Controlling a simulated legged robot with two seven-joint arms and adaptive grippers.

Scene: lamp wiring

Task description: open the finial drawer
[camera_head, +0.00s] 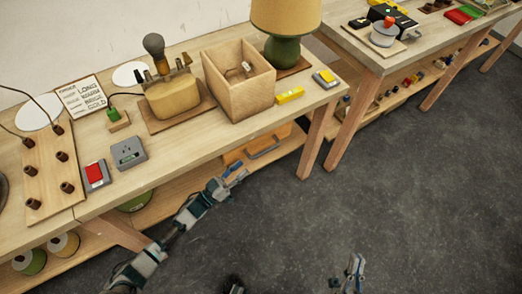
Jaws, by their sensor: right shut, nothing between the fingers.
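An orange drawer front (237,156) with a grey bar handle (263,150) sits under the table top, below the wooden box; I take it for the finial drawer. No gap shows that I can make out, so it looks closed. My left gripper (239,174) is in front of the table, just left of and below the handle. Its fingers look apart, with nothing seen between them, and it does not appear to touch the handle. My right gripper (355,266) is low over the floor at the bottom right, shut and empty, away from the drawer.
The table top holds an open wooden box (237,93), a green lamp (285,50), a lamp base (172,97) and a yellow block (290,95). A table leg (316,142) stands right of the drawer. A lower shelf (170,190) runs below. The grey floor (400,190) is clear.

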